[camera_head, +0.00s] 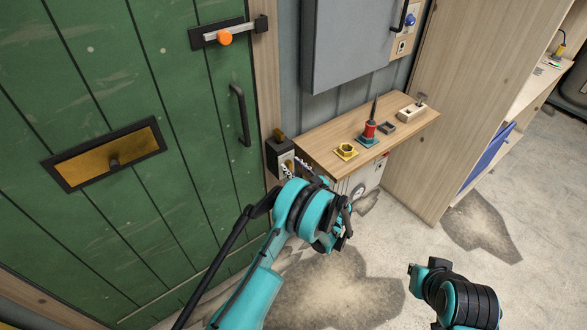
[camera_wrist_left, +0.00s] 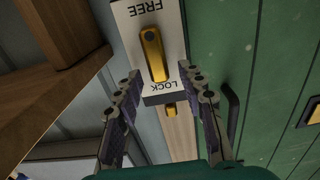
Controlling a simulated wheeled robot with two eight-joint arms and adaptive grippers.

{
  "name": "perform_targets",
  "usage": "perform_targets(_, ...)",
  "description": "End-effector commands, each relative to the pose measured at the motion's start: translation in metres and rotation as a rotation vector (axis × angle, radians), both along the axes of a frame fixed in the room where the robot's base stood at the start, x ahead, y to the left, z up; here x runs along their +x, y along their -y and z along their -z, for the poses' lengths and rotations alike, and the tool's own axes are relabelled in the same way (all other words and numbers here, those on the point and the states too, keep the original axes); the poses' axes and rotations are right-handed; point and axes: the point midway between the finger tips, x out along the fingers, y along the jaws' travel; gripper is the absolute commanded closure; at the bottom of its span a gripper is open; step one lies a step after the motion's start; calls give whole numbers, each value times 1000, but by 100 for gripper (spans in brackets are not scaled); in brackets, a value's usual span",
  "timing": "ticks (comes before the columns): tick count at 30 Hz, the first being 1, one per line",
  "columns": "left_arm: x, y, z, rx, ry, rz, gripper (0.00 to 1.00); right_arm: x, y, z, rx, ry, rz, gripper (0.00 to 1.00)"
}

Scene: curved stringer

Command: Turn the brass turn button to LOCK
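The brass turn button (camera_wrist_left: 153,55) is on a pale plate (camera_wrist_left: 132,24), with FREE and LOCK upside down in the left wrist view. Its end with a dark spot is nearer FREE; its other end points towards LOCK. In the head view, the plate is on the dark lock box (camera_head: 279,154) beside the green door, and my gripper partly hides it. My left gripper (camera_wrist_left: 159,73) is open, its two fingers apart on either side of the button's LOCK end. I cannot tell whether they touch it. My right gripper (camera_head: 429,267) is low at the right, its fingers unclear.
The green door (camera_head: 190,130) has a black pull handle (camera_head: 240,114), a latch with an orange knob (camera_head: 224,38) and a brass mail slot (camera_head: 110,155). A wooden shelf (camera_head: 330,135) with several small items is right of the lock box. A grey cabinet (camera_head: 350,40) hangs above.

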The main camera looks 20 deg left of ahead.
Motion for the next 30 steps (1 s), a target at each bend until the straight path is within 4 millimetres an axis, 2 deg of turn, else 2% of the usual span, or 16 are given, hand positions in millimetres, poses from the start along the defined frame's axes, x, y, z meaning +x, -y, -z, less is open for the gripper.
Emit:
perform_targets(4, 0, 0, 0, 0, 0, 0, 60, 0, 0, 0, 0, 0, 0, 100)
perform_targets(6, 0, 0, 0, 0, 0, 0, 79, 0, 0, 0, 0, 0, 0, 100)
perform_targets(9, 0, 0, 0, 0, 0, 0, 100, 0, 0, 0, 0, 0, 0, 100)
perform_targets(20, 0, 1, 0, 16, -21, 0, 100, 0, 0, 0, 0, 0, 0, 100)
perform_targets(30, 5, 4, 1, 138, -177, 1, 100, 0, 0, 0, 0, 0, 0, 100)
